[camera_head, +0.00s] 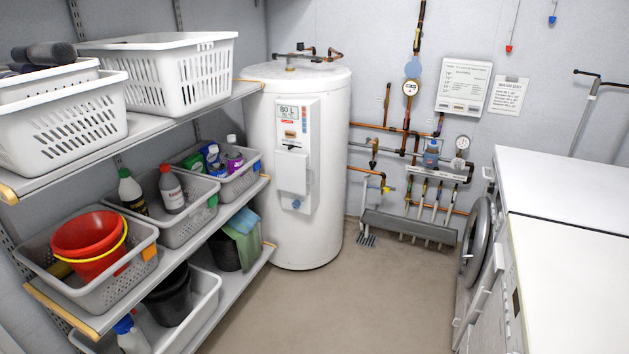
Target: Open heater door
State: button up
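The heater (325,165) is a tall white cylinder standing on the floor against the back wall, left of centre. Its front carries a white panel (311,135) with a small display at the top marked 80 L. A raised white door-like cover (292,172) sits on the lower part of the panel, with a small dark piece at its top edge. It looks shut. A blue knob (296,204) is below it. My gripper is not in view.
Shelves with white baskets (180,75) and grey bins (190,215) line the left. White washing machines (570,265) stand at the right, one with its round door (477,240) swung out. Copper pipes and a grey rack (408,226) are on the back wall. The middle floor (325,310) is clear.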

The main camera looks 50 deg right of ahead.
aim_at(292, 168)
jog(key=i, duration=0.85)
jog(key=u, duration=0.05)
